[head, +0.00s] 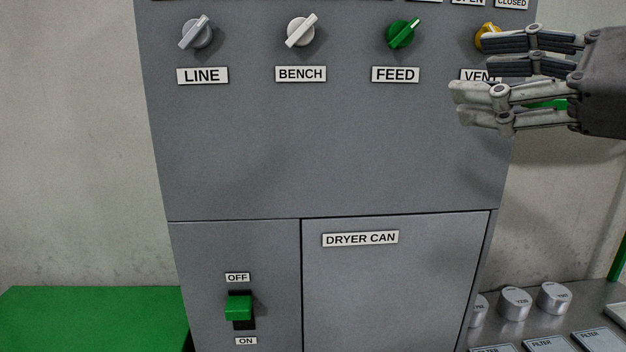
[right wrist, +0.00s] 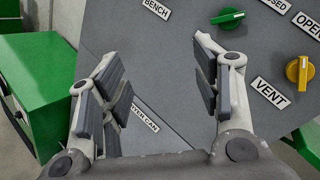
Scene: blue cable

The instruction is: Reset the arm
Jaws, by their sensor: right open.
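My right gripper (head: 470,105) is in front of the upper right of a grey cabinet (head: 330,150), partly covering the yellow VENT knob (head: 487,38) and its label. In the right wrist view my right gripper (right wrist: 158,70) is open, with nothing between its fingers. The yellow knob (right wrist: 299,70) shows there to the right of the fingers, apart from them. The green FEED knob (right wrist: 227,18) is beyond the fingertips. My left gripper is in neither view.
The cabinet also has a LINE knob (head: 196,33), a BENCH knob (head: 301,30), a green OFF/ON switch (head: 238,308) and a DRYER CAN door (head: 395,290). A bench with grey cylinders (head: 515,303) stands at lower right. A green surface (head: 90,320) is at lower left.

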